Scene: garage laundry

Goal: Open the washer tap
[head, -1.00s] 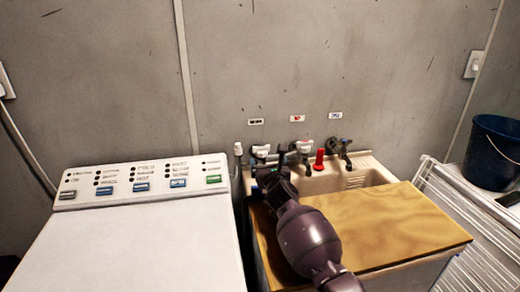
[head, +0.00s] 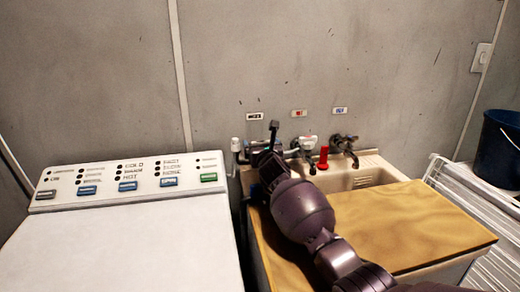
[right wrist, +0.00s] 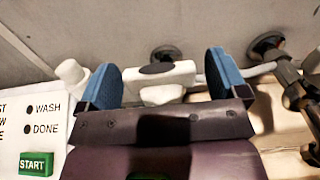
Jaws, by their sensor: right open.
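The washer tap has a white handle with a dark cap (right wrist: 157,78), seen in the right wrist view between the two blue-padded fingers of my right gripper (right wrist: 165,82). The fingers stand apart, one on each side of the handle; I cannot tell whether either touches it. In the head view my right gripper (head: 262,146) is at the leftmost tap, below the leftmost wall label (head: 254,116), and hides most of that tap. My left gripper is not in view.
Right of my gripper are a white-handled tap (head: 307,144), a red object (head: 323,157) and a dark tap (head: 345,146) over the sink (head: 355,178). A wooden board (head: 400,222) covers the sink's front. The washer (head: 125,245) stands left, a dark bucket (head: 499,148) right.

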